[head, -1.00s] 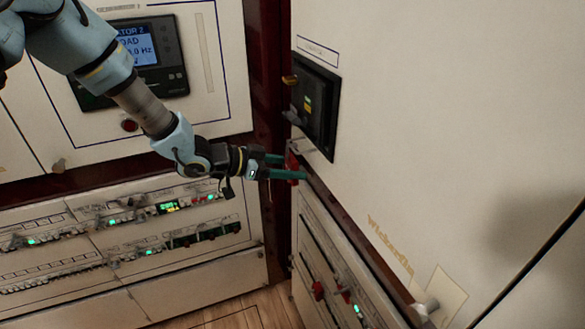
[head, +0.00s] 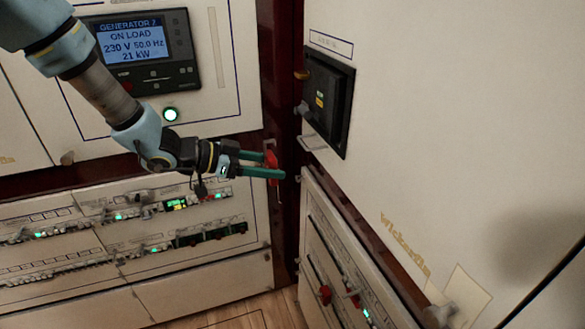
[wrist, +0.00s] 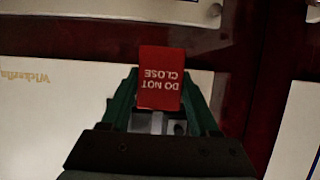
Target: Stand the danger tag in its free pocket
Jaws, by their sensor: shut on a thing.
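The danger tag is a red plate (wrist: 160,78) with white "DO NOT CLOSE" lettering, upside down in the wrist view. My gripper (wrist: 160,108) is shut on it, with a green finger on each side. In the head view, the tag (head: 271,159) shows as a small red patch between the green fingers of my gripper (head: 275,167), in front of the dark red corner post. A small pale bracket (head: 313,142) under the black breaker unit may be a pocket; I cannot tell whether it is free. It is right of the fingertips and apart from them.
The black breaker unit (head: 328,100) is on the right cabinet, with a grey handle toward the corner. The generator display (head: 134,47) is on the left cabinet, above breaker rows (head: 180,204). Red handles (head: 325,295) stick out low on the right. Wood floor (head: 240,309) shows below.

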